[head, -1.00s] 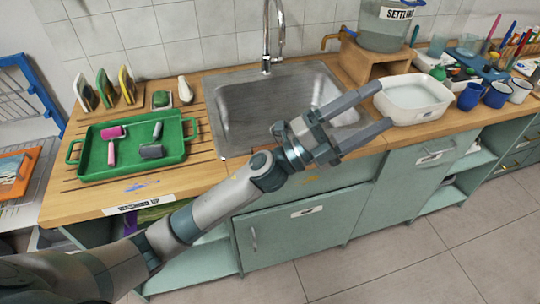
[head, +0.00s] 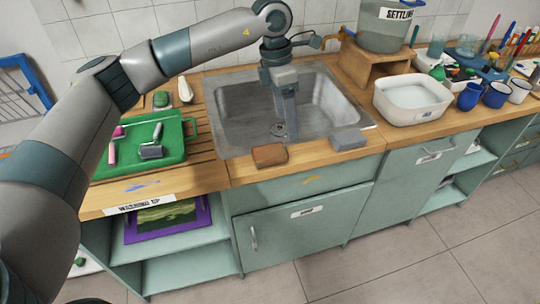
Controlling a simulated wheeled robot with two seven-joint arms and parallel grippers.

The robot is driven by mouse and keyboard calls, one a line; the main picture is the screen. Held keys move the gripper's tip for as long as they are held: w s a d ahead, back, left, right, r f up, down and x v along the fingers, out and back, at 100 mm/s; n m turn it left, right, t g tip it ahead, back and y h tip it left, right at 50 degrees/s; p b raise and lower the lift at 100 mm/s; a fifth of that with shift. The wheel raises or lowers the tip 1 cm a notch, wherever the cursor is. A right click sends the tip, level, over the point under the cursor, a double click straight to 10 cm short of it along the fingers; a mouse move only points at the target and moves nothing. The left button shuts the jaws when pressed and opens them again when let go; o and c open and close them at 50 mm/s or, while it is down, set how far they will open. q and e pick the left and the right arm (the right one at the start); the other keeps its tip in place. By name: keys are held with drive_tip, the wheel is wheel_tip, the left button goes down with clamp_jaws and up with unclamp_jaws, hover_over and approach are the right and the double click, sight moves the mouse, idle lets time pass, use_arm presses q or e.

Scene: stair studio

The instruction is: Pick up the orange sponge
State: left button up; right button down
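The orange sponge (head: 269,155), a brownish-orange block, lies on the wooden counter at the front edge of the sink, left of a grey block (head: 349,139). My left gripper (head: 284,128) points down over the sink basin, behind the sponge and slightly right of it in the picture. Its fingers overlap in this view, so their opening does not show. The sponge is apart from the gripper and in full view. My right gripper is not in view.
The metal sink (head: 235,115) lies behind the sponge. A green tray (head: 178,160) with paint rollers stands at left, partly behind my arm. A white basin (head: 413,112) and blue mugs (head: 470,97) stand at right. The counter between sponge and grey block is clear.

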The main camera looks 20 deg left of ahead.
use_arm(q)
wheel_tip(320, 180, up, 2)
drive_tip(key=y, duration=0.2)
hover_over(268, 152)
drive_tip(key=shift+s+r+n, duration=0.15)
drive_tip(key=shift+n, duration=0.15)
wheel_tip(268, 152, down, 11)
drive_tip(key=p, duration=0.5)
drive_tip(key=shift+f, duration=0.6)
